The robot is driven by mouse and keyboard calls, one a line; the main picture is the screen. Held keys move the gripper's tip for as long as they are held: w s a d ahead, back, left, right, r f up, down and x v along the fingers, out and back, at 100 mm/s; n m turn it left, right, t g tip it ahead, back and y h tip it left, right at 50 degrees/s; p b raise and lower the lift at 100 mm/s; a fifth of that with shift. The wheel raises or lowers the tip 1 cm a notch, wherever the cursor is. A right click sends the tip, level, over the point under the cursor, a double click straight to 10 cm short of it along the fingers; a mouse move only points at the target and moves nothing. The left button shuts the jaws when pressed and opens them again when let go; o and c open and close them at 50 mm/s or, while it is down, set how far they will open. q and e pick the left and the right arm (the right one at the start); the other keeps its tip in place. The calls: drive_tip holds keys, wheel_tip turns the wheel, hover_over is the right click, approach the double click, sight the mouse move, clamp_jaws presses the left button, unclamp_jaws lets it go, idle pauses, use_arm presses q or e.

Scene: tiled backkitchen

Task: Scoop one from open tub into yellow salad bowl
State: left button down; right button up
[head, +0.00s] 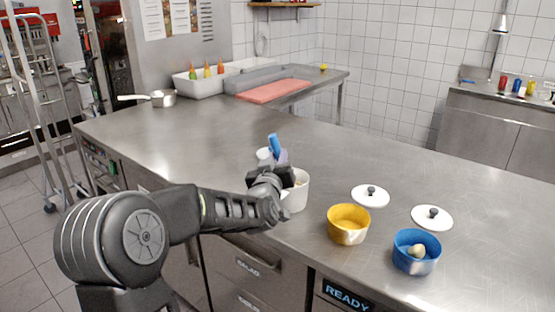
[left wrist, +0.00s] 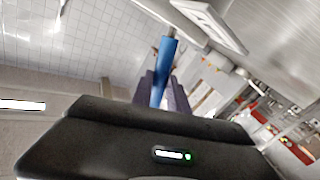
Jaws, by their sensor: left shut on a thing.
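My left gripper (head: 280,158) is shut on a blue-handled tool (head: 273,142), likely the scoop, above the worktop. The blue handle also shows upright between the fingers in the left wrist view (left wrist: 160,80). The tool's lower end is hidden behind my gripper and wrist. A white open tub (head: 298,194) stands just right of my wrist, partly hidden by it, with something pale inside. The yellow salad bowl (head: 347,236) stands right of the tub, open, its inside yellow with no contents that I can make out. My right gripper is not in view.
A blue bowl (head: 414,264) holding a pale round piece stands right of the yellow one. Two white lids (head: 370,197) (head: 432,218) with dark knobs lie behind the bowls. Another white container (head: 264,155) is behind my gripper. A pan (head: 163,98) stands far left. The worktop's middle is clear.

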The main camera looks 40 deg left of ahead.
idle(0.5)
